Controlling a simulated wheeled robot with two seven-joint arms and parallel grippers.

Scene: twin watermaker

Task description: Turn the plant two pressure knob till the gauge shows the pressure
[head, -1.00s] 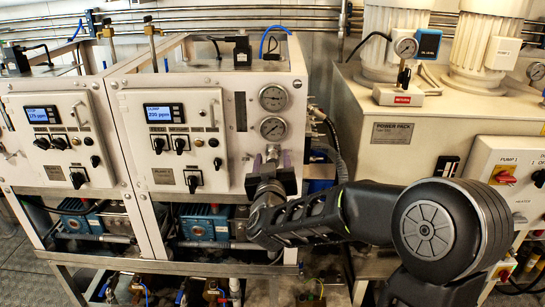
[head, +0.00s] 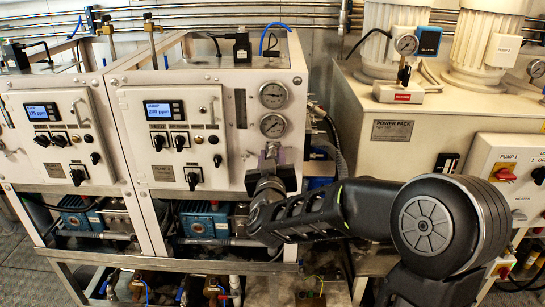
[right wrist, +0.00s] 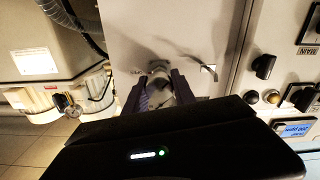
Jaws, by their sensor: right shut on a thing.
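Plant two is the right-hand white unit, with a control panel (head: 172,140) and a lit display (head: 165,110). Two round gauges, an upper one (head: 273,95) and a lower one (head: 272,125), sit one above the other on its right side. Their needles are too small to read surely. The pressure knob (head: 271,149) is a metal fitting below the lower gauge. My right gripper (head: 272,158) is shut on it, largely hiding it in the head view. In the right wrist view, the knob (right wrist: 158,67) shows between the fingers of my right gripper (right wrist: 160,88). My left gripper is out of view.
A similar unit, with its own panel (head: 58,138), stands to the left. A power pack (head: 395,130) with a small gauge (head: 406,44) stands to the right, behind my right arm. Hoses (head: 330,140) run between plant two and the power pack.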

